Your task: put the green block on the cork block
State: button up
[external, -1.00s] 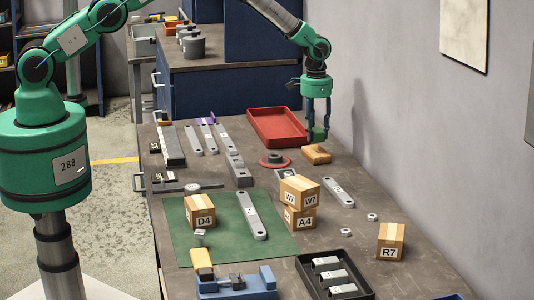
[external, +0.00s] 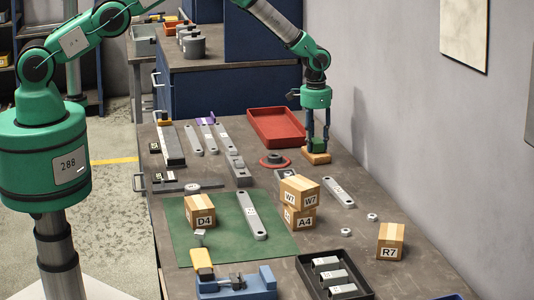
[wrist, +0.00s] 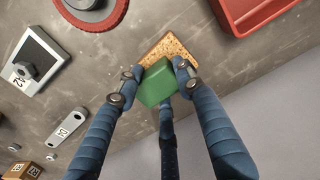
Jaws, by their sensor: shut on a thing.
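The green block (external: 318,145) is between the fingers of my gripper (external: 318,142), which is shut on it. In the wrist view the green block (wrist: 156,84) sits between the fingertips of my gripper (wrist: 155,72). The cork block (external: 316,157) lies on the bench directly below the green block. In the wrist view the cork block (wrist: 172,47) shows behind and partly under the green block, which hides part of it. The green block appears at or just above the cork's top; I cannot tell whether they touch.
A red tray (external: 277,127) is behind and left of the cork block. A red-rimmed disc (external: 275,160) lies to its left. Stacked cardboard boxes (external: 299,203) stand nearer the camera, with a grey link (external: 338,192) beside them. The wall is close on the right.

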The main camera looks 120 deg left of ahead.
aim_at(315, 139)
jog(key=o, duration=1.3)
jog(key=shift+r, duration=0.15)
jog(key=shift+s+r, duration=0.1)
jog(key=shift+r, duration=5.85)
